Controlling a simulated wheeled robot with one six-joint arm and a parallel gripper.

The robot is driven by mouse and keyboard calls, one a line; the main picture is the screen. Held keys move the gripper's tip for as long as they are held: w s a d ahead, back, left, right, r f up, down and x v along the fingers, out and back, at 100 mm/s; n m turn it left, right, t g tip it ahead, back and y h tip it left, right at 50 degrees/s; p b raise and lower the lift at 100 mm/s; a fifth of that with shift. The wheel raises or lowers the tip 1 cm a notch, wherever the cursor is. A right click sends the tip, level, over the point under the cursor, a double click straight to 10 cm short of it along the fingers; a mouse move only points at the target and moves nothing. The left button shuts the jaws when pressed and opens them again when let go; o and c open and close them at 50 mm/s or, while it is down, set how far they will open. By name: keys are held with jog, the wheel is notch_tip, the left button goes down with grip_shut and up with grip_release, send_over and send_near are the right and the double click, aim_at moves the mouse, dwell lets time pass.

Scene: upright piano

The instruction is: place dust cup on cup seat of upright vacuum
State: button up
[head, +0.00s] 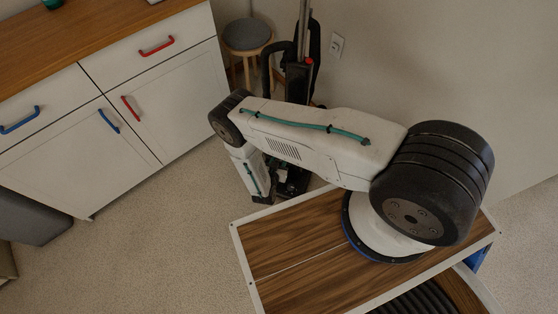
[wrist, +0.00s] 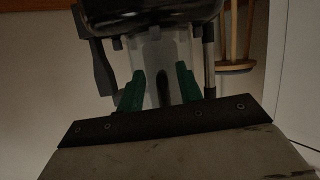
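The upright vacuum (head: 297,85), black with a red part and a metal tube, stands against the back wall in the head view. My arm reaches over to it and hides much of its lower front. In the wrist view my gripper's (wrist: 160,73) two green fingers point at a translucent grey piece that looks like the dust cup (wrist: 183,48), with a dark upright part between the fingertips. The black vacuum body (wrist: 160,14) is just above the cup. Whether the fingers touch the cup is unclear. The cup seat is hidden.
A round stool (head: 246,35) stands left of the vacuum; its wooden legs show in the wrist view (wrist: 233,40). White cabinets (head: 120,130) with red and blue handles line the left. Open carpet (head: 150,235) lies between them and my base.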

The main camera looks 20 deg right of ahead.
jog(key=v, duration=1.2)
jog(key=shift+r, duration=0.2)
